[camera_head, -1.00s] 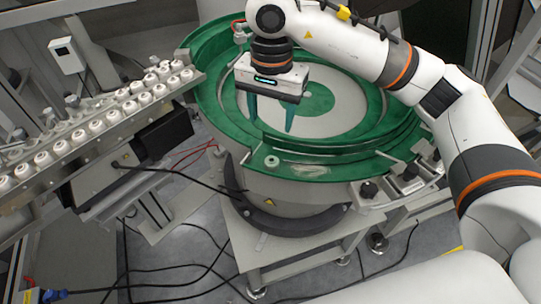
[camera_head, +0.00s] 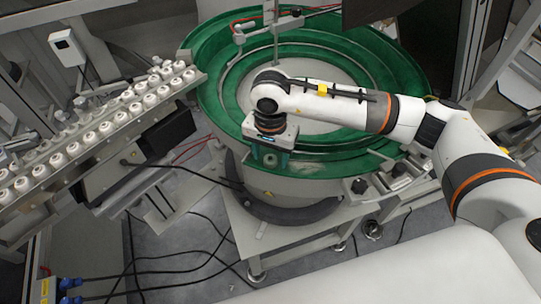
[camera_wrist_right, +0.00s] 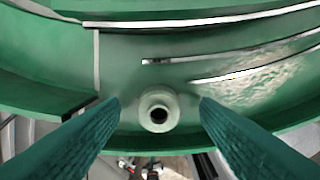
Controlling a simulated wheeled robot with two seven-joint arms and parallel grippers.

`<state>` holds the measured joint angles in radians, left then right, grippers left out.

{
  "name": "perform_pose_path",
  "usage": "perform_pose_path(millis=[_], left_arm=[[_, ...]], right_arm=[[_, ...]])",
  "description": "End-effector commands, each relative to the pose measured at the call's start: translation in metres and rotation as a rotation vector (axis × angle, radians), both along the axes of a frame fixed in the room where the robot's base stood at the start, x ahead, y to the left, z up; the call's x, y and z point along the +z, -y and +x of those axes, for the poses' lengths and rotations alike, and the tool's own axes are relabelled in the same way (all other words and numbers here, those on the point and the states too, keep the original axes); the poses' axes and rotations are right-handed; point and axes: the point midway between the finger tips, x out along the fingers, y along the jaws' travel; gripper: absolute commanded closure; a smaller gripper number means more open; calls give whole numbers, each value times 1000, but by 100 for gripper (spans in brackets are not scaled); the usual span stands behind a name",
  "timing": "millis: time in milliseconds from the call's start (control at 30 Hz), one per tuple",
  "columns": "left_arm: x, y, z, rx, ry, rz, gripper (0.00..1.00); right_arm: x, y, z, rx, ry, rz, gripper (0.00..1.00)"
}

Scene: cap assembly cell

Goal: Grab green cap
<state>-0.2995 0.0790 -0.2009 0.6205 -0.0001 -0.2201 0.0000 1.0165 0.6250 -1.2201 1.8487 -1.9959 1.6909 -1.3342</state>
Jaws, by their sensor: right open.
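One pale green cap (camera_wrist_right: 158,110), round with a dark central hole, sits on the green rim of the feeder bowl (camera_wrist_right: 120,60). In the right wrist view it lies between the two green fingers of my right gripper (camera_wrist_right: 160,104), with a gap on each side. The gripper is open. In the head view my right gripper (camera_head: 270,156) points down over the near rim of the green bowl (camera_head: 225,95), and it hides the cap there. My left gripper is not in view.
A sloping rail (camera_head: 100,130) with rows of white caps stands at the left. A small metal bracket (camera_head: 365,185) is on the bowl's near right edge. A thin post (camera_head: 275,35) rises at the bowl's back. Black cables lie on the floor.

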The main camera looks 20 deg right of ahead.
Motion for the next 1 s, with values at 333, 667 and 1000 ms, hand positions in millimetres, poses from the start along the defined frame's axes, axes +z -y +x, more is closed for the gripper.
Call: perform_pose_path(millis=[333,667,1000], left_arm=[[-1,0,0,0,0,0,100],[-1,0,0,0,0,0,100],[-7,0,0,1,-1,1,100]], right_arm=[[0,0,0,0,0,0,73],[0,0,0,0,0,0,83],[9,0,2,-1,4,0,83]])
